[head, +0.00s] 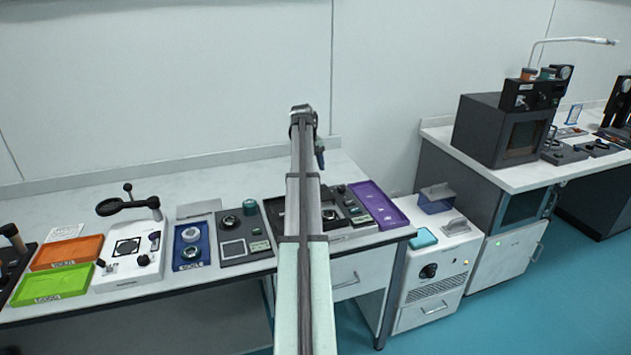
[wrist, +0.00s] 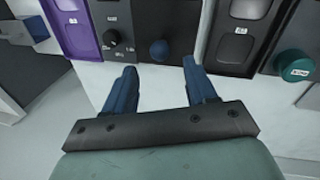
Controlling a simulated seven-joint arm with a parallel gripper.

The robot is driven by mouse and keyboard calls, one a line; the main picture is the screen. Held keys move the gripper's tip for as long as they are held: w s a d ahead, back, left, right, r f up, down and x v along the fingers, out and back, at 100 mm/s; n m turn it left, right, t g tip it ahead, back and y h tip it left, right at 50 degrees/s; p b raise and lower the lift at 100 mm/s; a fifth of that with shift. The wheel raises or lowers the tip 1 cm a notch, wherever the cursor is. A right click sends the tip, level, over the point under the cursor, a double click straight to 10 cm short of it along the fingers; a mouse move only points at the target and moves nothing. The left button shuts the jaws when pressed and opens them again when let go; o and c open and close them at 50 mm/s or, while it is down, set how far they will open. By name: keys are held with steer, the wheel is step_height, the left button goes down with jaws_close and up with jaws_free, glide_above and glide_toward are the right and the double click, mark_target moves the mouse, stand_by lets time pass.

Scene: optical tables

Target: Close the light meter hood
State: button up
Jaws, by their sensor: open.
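My gripper (wrist: 159,68) shows in the wrist view with two blue fingers spread apart and nothing between them. In the head view its blue end (head: 320,157) hangs from the arm's far end, above the back of the bench. A dark instrument (head: 352,205) next to the purple tray is partly hidden behind my arm in the head view. No hood is clearly readable, and I cannot tell which instrument is the light meter.
A purple tray (head: 378,205) lies at the bench's right end. Left of my arm are a dark grey box (head: 233,262), a blue tray (head: 205,245), a white magnifier station (head: 110,277), and orange (head: 66,252) and green (head: 50,285) trays. The bench's back strip looks clear.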

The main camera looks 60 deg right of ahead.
steer(key=shift+s+d+f, duration=0.1)
steer(key=shift+d+f, duration=0.05)
steer(key=shift+f, duration=0.8)
steer(key=shift+s+d+f, duration=0.1)
steer(key=shift+d+f, duration=0.05)
steer(key=shift+f, duration=0.8)
steer(key=shift+s+d+f, duration=0.1)
steer(key=shift+d+f, duration=0.05)
steer(key=shift+f, duration=0.8)
jaws_close()
